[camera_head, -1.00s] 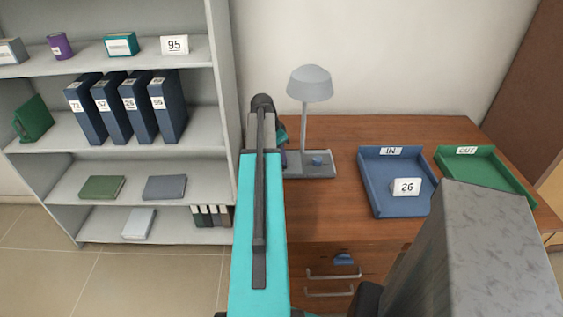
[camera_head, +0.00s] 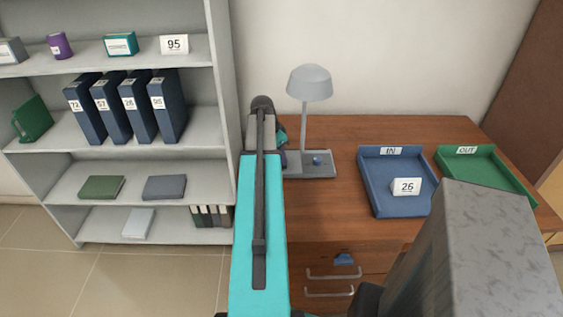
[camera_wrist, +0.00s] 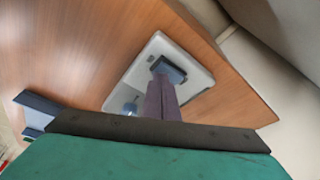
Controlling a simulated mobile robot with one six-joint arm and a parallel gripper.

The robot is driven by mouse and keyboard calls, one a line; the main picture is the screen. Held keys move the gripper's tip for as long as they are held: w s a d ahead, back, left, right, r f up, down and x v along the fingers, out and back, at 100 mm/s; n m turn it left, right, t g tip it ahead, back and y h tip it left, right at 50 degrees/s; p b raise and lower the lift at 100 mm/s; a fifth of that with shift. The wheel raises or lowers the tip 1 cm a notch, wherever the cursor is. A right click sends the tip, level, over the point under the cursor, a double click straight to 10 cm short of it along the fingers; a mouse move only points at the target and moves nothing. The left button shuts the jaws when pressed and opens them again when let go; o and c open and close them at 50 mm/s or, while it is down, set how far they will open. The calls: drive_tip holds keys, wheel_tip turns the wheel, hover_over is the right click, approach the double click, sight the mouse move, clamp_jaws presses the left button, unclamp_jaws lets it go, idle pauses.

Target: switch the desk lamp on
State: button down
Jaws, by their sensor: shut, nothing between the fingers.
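The grey desk lamp (camera_head: 310,84) stands upright at the back left of the desk; its shade looks plain grey, with no visible glow. Its flat base (camera_head: 325,170) carries a small blue round part (camera_head: 317,160). In the wrist view the pale lamp base (camera_wrist: 197,77) bears a dark blue block (camera_wrist: 172,70), which looks like a switch. My gripper (camera_wrist: 160,80) is shut and empty, its purple fingers pointing at this block. The fingertips overlap the block's edge in that view; I cannot tell whether they touch. My arm mostly hides the gripper in the head view.
On the wooden desk (camera_head: 350,136), right of the lamp, are a blue IN tray (camera_head: 371,190) with a card 26 and a green OUT tray (camera_head: 485,165). A grey shelf (camera_head: 222,100) with binders stands close on the left. The wall is behind the lamp.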

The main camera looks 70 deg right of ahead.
drive_tip(key=shift+f, duration=0.2)
drive_tip(key=shift+r, duration=0.15)
wheel_tip(320, 180, up, 12)
drive_tip(key=p, duration=0.6)
drive_tip(key=shift+p, duration=0.3)
idle(1.1)
idle(0.5)
